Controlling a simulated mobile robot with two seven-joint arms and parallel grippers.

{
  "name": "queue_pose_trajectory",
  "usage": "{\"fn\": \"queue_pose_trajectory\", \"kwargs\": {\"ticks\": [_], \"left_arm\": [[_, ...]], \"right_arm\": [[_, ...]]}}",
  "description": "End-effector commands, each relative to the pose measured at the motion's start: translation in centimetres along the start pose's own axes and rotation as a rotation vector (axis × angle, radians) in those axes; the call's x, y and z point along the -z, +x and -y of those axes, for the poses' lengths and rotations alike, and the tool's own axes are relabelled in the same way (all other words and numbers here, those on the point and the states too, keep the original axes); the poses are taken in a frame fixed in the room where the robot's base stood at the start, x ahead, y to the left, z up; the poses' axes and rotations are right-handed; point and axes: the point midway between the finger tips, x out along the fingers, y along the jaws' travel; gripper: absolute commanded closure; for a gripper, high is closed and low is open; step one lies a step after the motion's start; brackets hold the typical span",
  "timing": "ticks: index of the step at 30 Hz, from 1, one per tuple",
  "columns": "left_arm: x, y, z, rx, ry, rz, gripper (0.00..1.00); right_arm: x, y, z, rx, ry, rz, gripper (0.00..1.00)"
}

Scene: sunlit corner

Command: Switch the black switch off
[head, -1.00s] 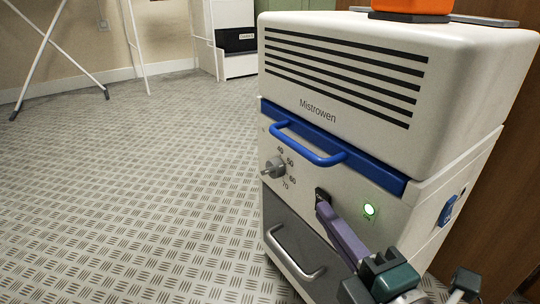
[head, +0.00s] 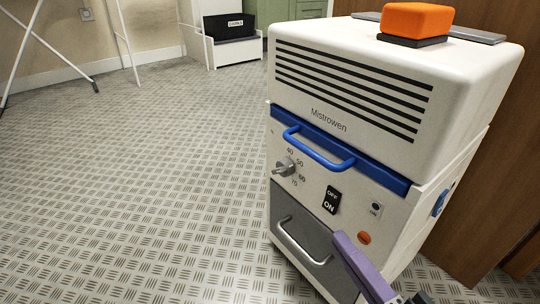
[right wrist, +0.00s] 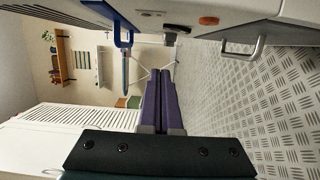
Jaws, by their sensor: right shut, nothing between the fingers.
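The black switch (head: 332,200), marked OFF at the top and ON at the bottom, sits on the white front panel of the Mistrowen machine (head: 300,130). The small indicator light (head: 376,209) right of the switch is grey and unlit. I cannot clearly tell which half of the switch is pressed in. My right gripper (head: 338,238), with purple fingers, is shut and empty, just below the switch and apart from it. In the right wrist view its fingers (right wrist: 161,75) lie together, with the dark switch (right wrist: 177,28) beyond them. My left gripper is not in view.
A blue handle (head: 318,148), a dial (head: 285,168), an orange button (head: 364,238) and a grey drawer handle (head: 300,245) are near the switch. An orange block (head: 416,20) is on top. A wooden panel (head: 490,200) stands at right.

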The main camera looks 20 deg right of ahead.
Motion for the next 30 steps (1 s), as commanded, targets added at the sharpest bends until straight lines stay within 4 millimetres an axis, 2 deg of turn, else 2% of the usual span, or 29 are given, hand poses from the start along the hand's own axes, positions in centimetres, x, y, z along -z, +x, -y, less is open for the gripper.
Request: {"fn": "queue_pose_trajectory", "kwargs": {"ticks": [3,7,23,26,29,30], "left_arm": [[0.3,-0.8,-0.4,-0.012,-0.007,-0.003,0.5],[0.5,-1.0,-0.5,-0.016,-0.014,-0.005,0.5],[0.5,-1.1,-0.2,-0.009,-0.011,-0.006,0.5],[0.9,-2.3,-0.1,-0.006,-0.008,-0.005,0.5],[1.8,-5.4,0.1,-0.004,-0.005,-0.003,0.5],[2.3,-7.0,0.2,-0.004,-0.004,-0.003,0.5]], "right_arm": [[0.0,-1.7,-0.2,0.003,0.0,0.0,1.0],[0.1,-2.6,-0.1,0.001,0.0,0.0,1.0],[0.1,-2.8,-0.1,0.0,0.001,-0.001,1.0],[0.1,-2.6,-1.4,0.013,0.019,-0.003,1.0],[0.3,-2.1,-4.4,0.054,0.071,-0.007,1.0],[0.5,-1.8,-6.0,0.078,0.102,-0.009,1.0]]}}
